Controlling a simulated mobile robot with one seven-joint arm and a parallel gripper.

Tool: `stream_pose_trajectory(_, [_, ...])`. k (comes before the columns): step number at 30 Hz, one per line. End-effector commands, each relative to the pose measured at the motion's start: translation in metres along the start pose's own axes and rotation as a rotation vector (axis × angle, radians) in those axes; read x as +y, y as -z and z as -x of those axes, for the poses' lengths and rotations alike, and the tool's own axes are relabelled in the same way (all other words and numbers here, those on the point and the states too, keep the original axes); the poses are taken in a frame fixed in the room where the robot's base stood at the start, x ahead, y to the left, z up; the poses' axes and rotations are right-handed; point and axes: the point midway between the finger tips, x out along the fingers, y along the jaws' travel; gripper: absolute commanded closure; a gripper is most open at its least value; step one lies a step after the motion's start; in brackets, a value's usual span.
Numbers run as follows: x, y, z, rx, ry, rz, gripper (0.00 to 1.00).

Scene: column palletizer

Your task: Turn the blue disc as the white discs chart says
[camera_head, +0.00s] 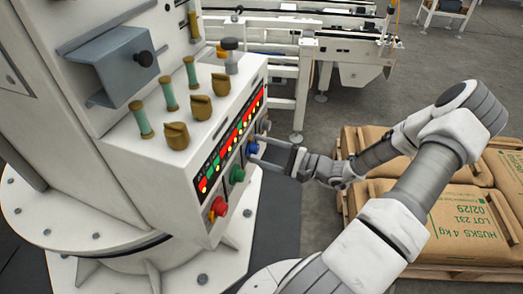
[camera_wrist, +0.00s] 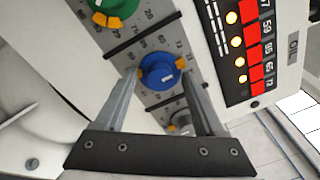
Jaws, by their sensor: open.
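In the head view my gripper (camera_head: 262,150) reaches the panel from the right. I see no chart with clearly white discs.
A green knob (camera_wrist: 112,6) and a grey knob (camera_wrist: 181,118) flank the blue disc. A red knob (camera_head: 218,207) sits lower on the panel. Sacks (camera_head: 455,222) are stacked on a pallet at right. A white conveyor frame (camera_head: 345,50) stands behind.

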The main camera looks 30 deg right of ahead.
Motion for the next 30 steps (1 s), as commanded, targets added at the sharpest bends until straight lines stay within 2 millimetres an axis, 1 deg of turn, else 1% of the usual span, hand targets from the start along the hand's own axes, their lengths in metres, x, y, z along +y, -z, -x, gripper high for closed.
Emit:
stream_pose_trajectory(2, [0.000, 0.000, 0.003, 0.001, 0.000, 0.000, 0.29])
stream_pose_trajectory(5, [-0.001, 0.000, 0.012, 0.003, 0.000, 0.001, 0.29])
stream_pose_trajectory(8, [-0.002, 0.000, 0.030, 0.005, 0.000, 0.001, 0.29])
stream_pose_trajectory(18, [-0.002, 0.000, 0.114, 0.005, 0.001, 0.001, 0.29])
stream_pose_trajectory(21, [-0.001, 0.000, 0.136, 0.004, 0.000, 0.001, 0.29])
stream_pose_trajectory(25, [-0.001, 0.000, 0.157, 0.003, 0.000, 0.001, 0.29])
stream_pose_trajectory(27, [-0.001, 0.000, 0.165, 0.002, 0.001, 0.002, 0.29])
stream_pose_trajectory(30, [0.000, 0.000, 0.172, 0.001, 0.000, 0.001, 0.29])
